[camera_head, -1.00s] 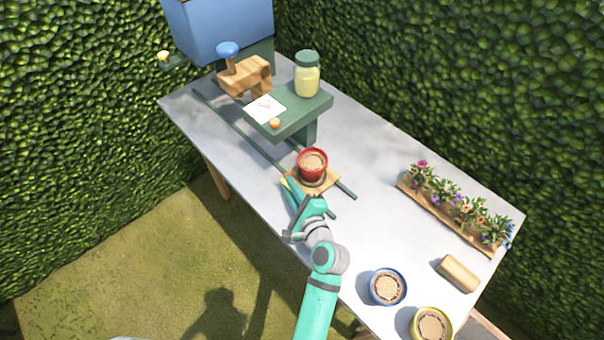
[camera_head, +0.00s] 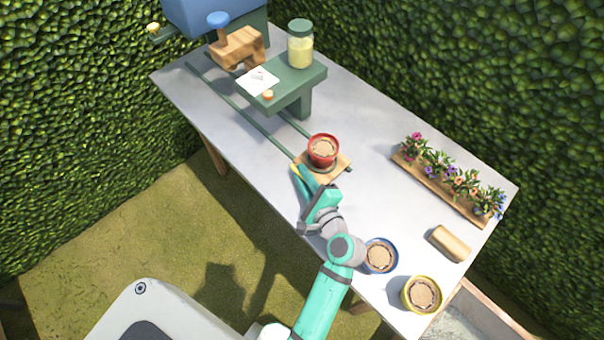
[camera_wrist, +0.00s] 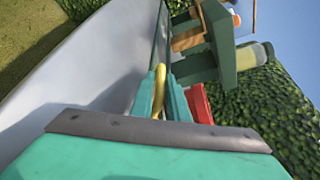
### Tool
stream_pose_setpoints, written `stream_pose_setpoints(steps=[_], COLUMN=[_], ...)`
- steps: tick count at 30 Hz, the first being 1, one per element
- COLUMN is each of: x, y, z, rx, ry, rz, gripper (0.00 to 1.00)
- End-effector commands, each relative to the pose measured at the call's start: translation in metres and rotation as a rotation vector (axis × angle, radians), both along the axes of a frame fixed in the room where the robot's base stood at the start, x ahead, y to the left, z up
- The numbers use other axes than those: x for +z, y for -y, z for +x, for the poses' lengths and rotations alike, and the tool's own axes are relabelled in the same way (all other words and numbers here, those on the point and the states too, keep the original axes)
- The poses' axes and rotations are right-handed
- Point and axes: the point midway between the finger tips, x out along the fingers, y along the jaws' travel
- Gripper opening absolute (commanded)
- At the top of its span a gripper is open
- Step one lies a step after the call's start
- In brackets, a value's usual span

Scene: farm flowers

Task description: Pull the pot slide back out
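The pot slide (camera_head: 338,167) is a wooden board at the near end of two dark green rails, clear of the green shelf. A red pot (camera_head: 323,151) filled with soil stands upright on it. My gripper (camera_head: 301,174) is at the slide's near left edge. In the wrist view, its teal fingers (camera_wrist: 162,98) close around the slide's yellow handle (camera_wrist: 158,88). The red pot shows partly behind the right finger in the wrist view (camera_wrist: 201,103). The fingers hide part of the handle.
The green shelf (camera_head: 310,78) carries a jar (camera_head: 300,44), a paper and a small round item. Blue (camera_head: 381,256) and yellow (camera_head: 422,294) pots, a wooden block (camera_head: 449,244) and a flower tray (camera_head: 437,190) sit right.

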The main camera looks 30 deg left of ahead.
Motion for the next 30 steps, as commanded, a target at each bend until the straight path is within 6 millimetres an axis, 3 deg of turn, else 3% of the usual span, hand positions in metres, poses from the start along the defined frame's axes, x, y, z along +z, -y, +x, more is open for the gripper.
stream_pose_setpoints(steps=[14, 30], x=[0.002, 0.020], y=[0.007, 0.078], z=[-0.004, -0.052], rx=[-0.003, -0.005], ry=[0.000, -0.001], rz=[0.001, 0.000], gripper=[0.29, 0.29])
